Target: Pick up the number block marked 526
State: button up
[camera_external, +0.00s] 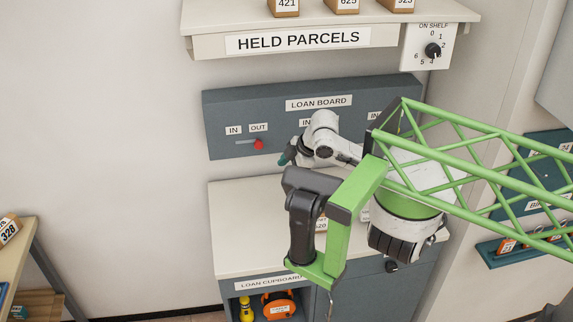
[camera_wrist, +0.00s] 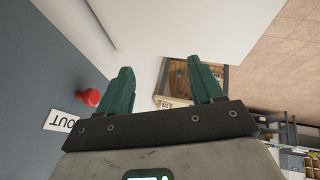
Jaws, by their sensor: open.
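A small wooden block (camera_external: 321,225) with a white number label stands on the counter below the loan board in the external view. Its label seems to read 52 and a last digit I cannot read surely; my arm hides part of it. My gripper (camera_external: 286,158) is in front of the loan board, above the counter and up and left of that block. In the wrist view my gripper (camera_wrist: 160,68) has its two teal fingers apart with nothing held. Beyond the fingers is a brown wooden thing (camera_wrist: 182,78) with a pale label; I cannot tell whether it is the block.
The loan board (camera_external: 225,110) has a red knob (camera_external: 259,144) on a slider, close to my gripper. The held parcels shelf (camera_external: 210,46) above carries blocks 421, 625 and 923. Block 328 (camera_external: 9,231) is on a table at left. The counter's left part (camera_external: 240,235) is clear.

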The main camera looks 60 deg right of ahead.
jog(key=s+d+f+g, duration=0.2)
jog(key=s+d, duration=0.2)
jog(key=s, duration=0.3)
jog(key=s+d+f+m+g+h+b, duration=0.1)
jog(key=s+d+f+g, duration=0.1)
jog(key=s+d, duration=0.3)
jog(key=s+d+f+m+g, duration=0.1)
jog(key=s+d+f, duration=0.2)
jog(key=s, duration=0.6)
jog(key=shift+d+f+g+h, duration=0.2)
jog(key=shift+d, duration=0.25)
jog(key=shift+d+f+g+h, duration=0.2)
jog(key=shift+d, duration=0.25)
jog(key=shift+m, duration=0.3)
jog(key=f, duration=0.2)
jog(key=s+f, duration=0.1)
jog(key=f, duration=0.2)
jog(key=shift+d+b, duration=0.15)
jog(key=shift+b, duration=0.15)
jog(key=shift+s+a+f, duration=0.1)
jog(key=shift+f, duration=1.4)
jog(key=shift+s+a+f, duration=0.1)
jog(key=shift+f, duration=1.4)
jog(key=c, duration=1)
